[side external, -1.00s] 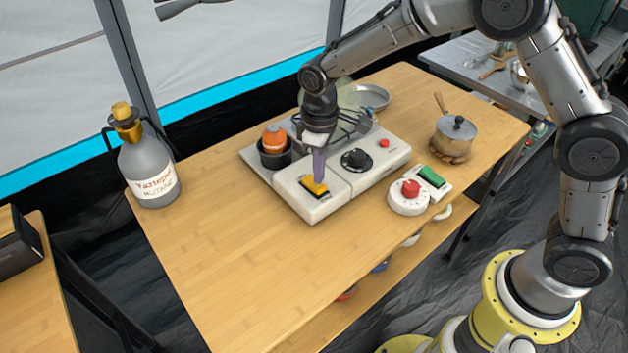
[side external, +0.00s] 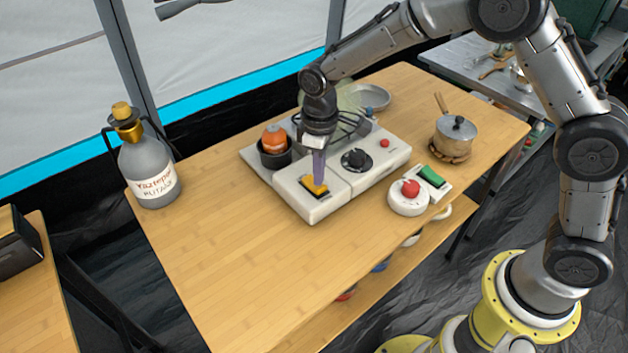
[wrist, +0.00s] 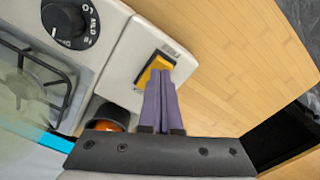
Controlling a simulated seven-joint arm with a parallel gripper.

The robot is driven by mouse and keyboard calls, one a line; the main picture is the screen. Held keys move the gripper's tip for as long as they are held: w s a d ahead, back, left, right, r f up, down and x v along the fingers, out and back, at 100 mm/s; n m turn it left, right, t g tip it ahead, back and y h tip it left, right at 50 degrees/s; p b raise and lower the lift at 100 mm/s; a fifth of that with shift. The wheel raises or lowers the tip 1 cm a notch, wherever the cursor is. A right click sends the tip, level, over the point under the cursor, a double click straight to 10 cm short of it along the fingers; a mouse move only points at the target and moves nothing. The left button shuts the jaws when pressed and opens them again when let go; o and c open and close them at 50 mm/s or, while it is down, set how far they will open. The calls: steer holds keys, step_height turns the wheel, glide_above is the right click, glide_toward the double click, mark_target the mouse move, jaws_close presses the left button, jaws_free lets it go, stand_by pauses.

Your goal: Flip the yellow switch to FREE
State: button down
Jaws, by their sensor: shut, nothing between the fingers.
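The yellow switch (side external: 312,187) sits in a dark frame on the front left part of the white stove unit (side external: 325,207). In the wrist view the yellow switch (wrist: 156,65) lies right at my fingertips, and the fingers cover part of it. My gripper (side external: 319,180) points down with its purple fingers shut and empty. The fingertips (wrist: 160,72) are at the switch; I cannot tell whether they press on it. Small lettering beside the switch is too small to read.
A black knob (side external: 356,160) and a red button (side external: 384,143) are on the stove. A dark pot with an orange item (side external: 274,138) stands behind. A red-knobbed timer (side external: 408,198), a green switch (side external: 432,177) and a lidded pan (side external: 455,135) are to the right. The front left table is clear.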

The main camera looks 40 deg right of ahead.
steer(key=shift+f, duration=0.75)
stand_by(0.3)
steer(key=shift+r, duration=3.55)
steer(key=shift+d, duration=0.1)
